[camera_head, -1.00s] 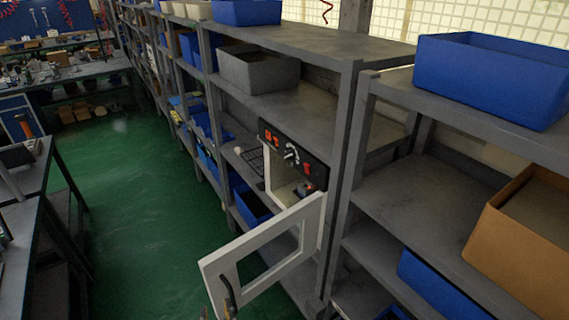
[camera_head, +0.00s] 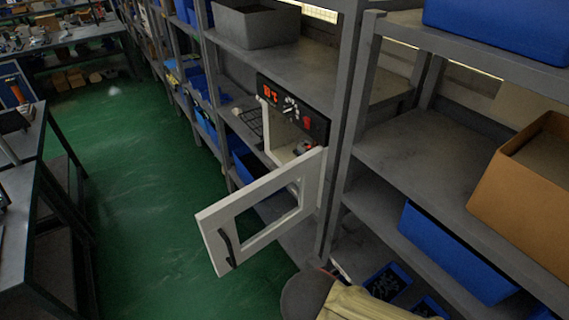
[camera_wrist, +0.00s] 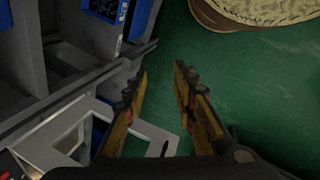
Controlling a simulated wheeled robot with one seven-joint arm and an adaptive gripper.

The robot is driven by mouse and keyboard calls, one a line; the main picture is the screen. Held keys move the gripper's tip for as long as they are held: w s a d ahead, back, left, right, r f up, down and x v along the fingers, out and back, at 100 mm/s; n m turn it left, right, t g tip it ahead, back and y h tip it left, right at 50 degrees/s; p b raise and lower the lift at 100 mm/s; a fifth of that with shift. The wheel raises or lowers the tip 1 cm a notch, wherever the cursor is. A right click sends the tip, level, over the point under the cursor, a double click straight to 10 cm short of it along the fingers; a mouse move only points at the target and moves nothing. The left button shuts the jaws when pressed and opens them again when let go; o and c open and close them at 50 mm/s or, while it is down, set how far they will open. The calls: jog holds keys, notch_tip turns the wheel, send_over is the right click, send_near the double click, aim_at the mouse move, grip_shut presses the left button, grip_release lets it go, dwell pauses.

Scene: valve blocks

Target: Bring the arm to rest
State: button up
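My gripper (camera_wrist: 159,95) shows in the wrist view with its two orange-and-black fingers apart and nothing between them. It points down over the green floor. The white oven-like box (camera_head: 280,140) with a black control panel stands on a grey shelf in the head view. Its white framed door (camera_head: 262,193) is swung open into the aisle, with a dark handle at its left end. The door also shows in the wrist view (camera_wrist: 152,134), below and left of the fingers. My gripper's fingers are out of the head view.
Grey shelving (camera_head: 349,130) lines the right side, with blue bins (camera_head: 455,250) and a brown box (camera_head: 530,185). A dark table (camera_head: 30,185) is on the left. Green floor (camera_head: 125,200) is clear between.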

jog(key=w+d+r+m+t+y+b, duration=0.1)
jog(key=w+d+r+m+b, duration=0.1)
jog(key=d+m, duration=0.3)
jog(key=w+d+r+m+t+b, duration=0.1)
jog(key=d+r+m+b, duration=0.2)
jog(key=d+m, duration=0.3)
jog(key=shift+w+r+m+y, duration=0.3)
jog(key=shift+w+r+y, duration=0.1)
jog(key=shift+r, duration=0.15)
